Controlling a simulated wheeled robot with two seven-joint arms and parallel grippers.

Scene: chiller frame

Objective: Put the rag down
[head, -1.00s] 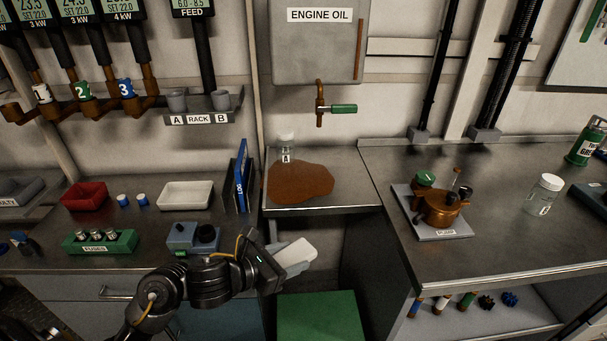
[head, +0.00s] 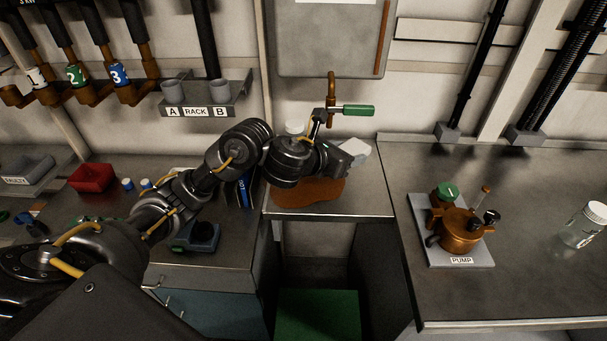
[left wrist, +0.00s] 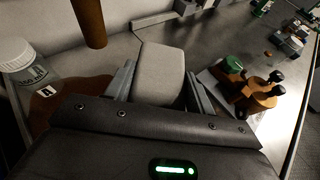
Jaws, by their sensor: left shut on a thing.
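The rag (head: 356,150) is a pale grey-white pad. It also shows in the left wrist view (left wrist: 160,72), between the two fingers. My left gripper (head: 347,160) is shut on it and holds it over the right part of the small bench, near the brown spill (head: 312,194) and below the tap. Whether the rag touches the bench is not clear. My left arm and gripper hide part of the spill and most of the jar marked A (left wrist: 24,68). My right gripper is not in view.
The engine oil tap with its green handle (head: 358,111) hangs just above my left gripper. The pump (head: 460,232) stands on the right worktop (head: 400,170), with a clear jar (head: 582,228) farther right. Bare worktop lies between and around them. A gap opens below the small bench.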

